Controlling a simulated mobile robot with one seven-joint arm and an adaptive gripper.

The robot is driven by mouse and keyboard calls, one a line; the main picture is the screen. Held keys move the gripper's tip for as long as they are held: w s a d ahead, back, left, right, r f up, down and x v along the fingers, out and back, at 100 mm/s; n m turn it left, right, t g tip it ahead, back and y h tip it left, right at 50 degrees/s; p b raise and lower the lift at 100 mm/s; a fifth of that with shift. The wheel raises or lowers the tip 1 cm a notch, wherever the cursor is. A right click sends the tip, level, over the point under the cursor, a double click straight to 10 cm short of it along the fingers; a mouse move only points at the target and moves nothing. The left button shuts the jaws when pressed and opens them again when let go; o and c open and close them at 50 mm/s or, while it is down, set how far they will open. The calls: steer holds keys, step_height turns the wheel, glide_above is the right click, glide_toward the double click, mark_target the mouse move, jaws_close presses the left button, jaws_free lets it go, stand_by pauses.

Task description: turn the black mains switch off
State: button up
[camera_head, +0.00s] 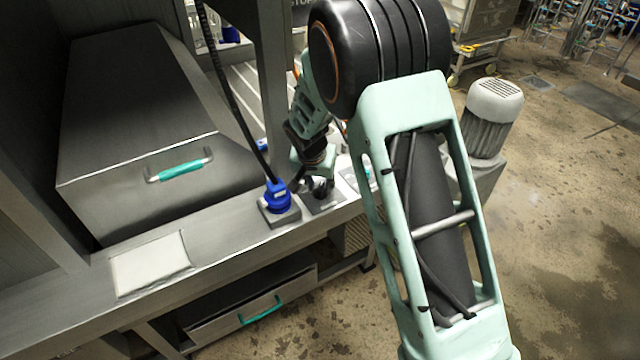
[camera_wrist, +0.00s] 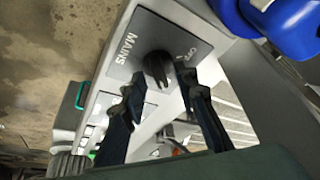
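The black mains switch (camera_wrist: 157,68) is a rotary knob on a grey plate (camera_wrist: 150,32) lettered MAINS, with a second label that seems to read OFF. In the wrist view my gripper (camera_wrist: 158,76) is open, one fingertip on each side of the knob. Gaps show between the fingers and the knob, and I cannot tell whether either touches it. In the head view my gripper (camera_head: 319,183) is over the small dark plate (camera_head: 325,204) on the bench ledge and hides most of the knob. I cannot read the knob's position clearly.
A blue plug (camera_head: 278,196) with a black cable stands just left of the plate; its blue body (camera_wrist: 285,22) is at the upper right in the wrist view. A steel box with a teal handle (camera_head: 180,171) is farther left. A white pad (camera_head: 150,264) lies on the ledge.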

steer(key=shift+w+f, duration=0.1)
steer(key=shift+f, duration=0.1)
jaws_close()
